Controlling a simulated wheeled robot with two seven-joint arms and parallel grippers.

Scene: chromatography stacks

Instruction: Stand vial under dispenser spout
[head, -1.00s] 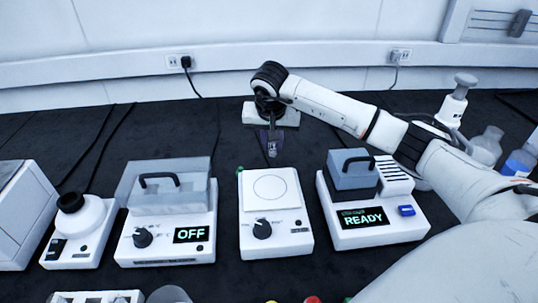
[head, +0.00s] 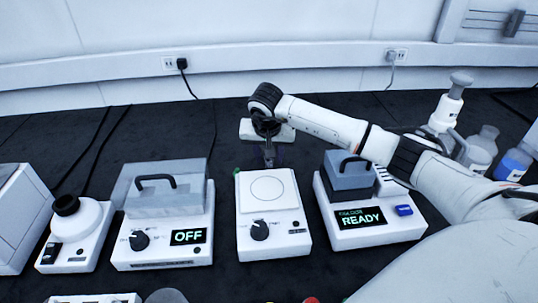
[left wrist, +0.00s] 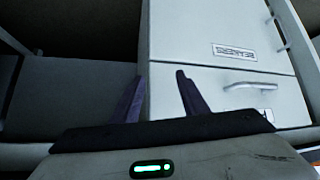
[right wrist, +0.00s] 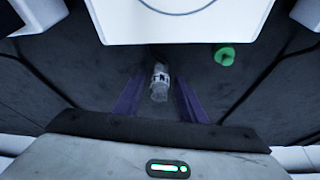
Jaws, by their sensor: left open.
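A small clear vial (right wrist: 159,84) with dark markings is between the fingers of my right gripper (right wrist: 158,78) in the right wrist view. Gaps show on both sides of it, so the fingers are open and not closed on it. In the head view my right gripper (head: 268,157) is low behind the flat-topped white plate device (head: 273,222), and the vial is not clear there. A white pump-topped bottle, apparently the dispenser (head: 447,108), stands at the back right. Its spout is hard to make out. My left gripper (left wrist: 160,76) is open and empty in the left wrist view.
A green cap (right wrist: 225,55) lies beside the plate device. A heater reading OFF (head: 163,235) and a block device reading READY (head: 372,215) flank that device. Bottles (head: 513,163) stand at the right, near my right arm. The dark bench behind the devices is mostly clear.

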